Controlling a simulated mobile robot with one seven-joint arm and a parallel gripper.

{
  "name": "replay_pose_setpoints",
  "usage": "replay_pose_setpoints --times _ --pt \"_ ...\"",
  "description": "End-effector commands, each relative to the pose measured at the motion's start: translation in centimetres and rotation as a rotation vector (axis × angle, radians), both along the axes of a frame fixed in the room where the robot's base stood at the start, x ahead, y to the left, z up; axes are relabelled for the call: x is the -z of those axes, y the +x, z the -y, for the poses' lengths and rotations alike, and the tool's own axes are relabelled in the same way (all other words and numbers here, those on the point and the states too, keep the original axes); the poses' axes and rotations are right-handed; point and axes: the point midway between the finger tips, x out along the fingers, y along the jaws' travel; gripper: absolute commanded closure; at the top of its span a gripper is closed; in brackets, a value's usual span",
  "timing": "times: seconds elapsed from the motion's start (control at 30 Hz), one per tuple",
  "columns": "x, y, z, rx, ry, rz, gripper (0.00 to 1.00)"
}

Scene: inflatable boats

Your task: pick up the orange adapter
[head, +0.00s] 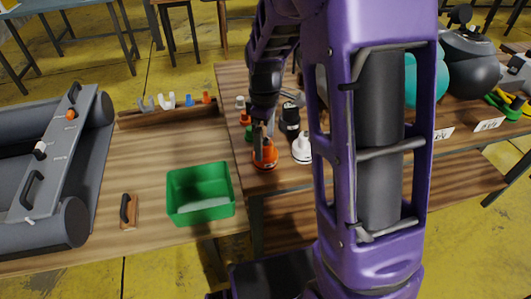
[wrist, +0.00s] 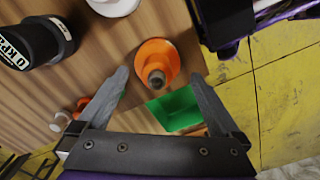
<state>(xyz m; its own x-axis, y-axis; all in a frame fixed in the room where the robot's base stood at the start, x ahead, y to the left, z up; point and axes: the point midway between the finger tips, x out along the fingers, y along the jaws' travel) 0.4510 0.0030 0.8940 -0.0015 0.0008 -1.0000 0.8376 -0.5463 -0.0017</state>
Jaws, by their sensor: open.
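The orange adapter (wrist: 158,60) stands on the wooden table with its wide orange flange down and a narrower brown-grey end facing the wrist camera. In the head view the orange adapter (head: 266,157) is near the table's front left corner, partly covered by my gripper. My gripper (wrist: 160,88) is open, with one finger to each side of the adapter in the wrist view and the adapter slightly beyond the fingertips. In the head view my gripper (head: 262,143) is right above the adapter. I cannot tell whether a finger touches it.
A white adapter (head: 302,148) stands close to the right of the orange one. A black cylinder with lettering (wrist: 35,42) and small fittings (head: 240,103) are nearby. A green bin (head: 202,219) sits on the lower left table, beside a grey inflatable boat (head: 85,220).

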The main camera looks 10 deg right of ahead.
Motion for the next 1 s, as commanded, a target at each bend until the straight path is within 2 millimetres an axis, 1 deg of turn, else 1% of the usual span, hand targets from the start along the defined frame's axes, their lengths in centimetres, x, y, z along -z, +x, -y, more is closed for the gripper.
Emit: replay_pose_setpoints --times 0.03,0.17,0.27,0.5,0.57,0.8,0.87,1.0 --pt "0.5 0.0 0.0 0.0 0.0 -0.001 0.0" --pt "1.0 0.0 0.0 -0.001 -0.001 0.001 0.0" --pt "1.7 0.1 0.1 -0.001 -0.001 -0.001 0.0" --pt "5.3 0.3 0.2 -0.001 0.0 -0.001 0.0" --pt "5.9 0.3 0.3 -0.001 -0.002 -0.001 0.0" --pt "6.1 0.3 0.3 -0.001 -0.001 0.002 0.0" --pt "6.1 0.3 0.3 -0.001 -0.001 0.002 0.09" --pt "6.0 0.3 0.3 -0.001 -0.001 0.002 0.34"
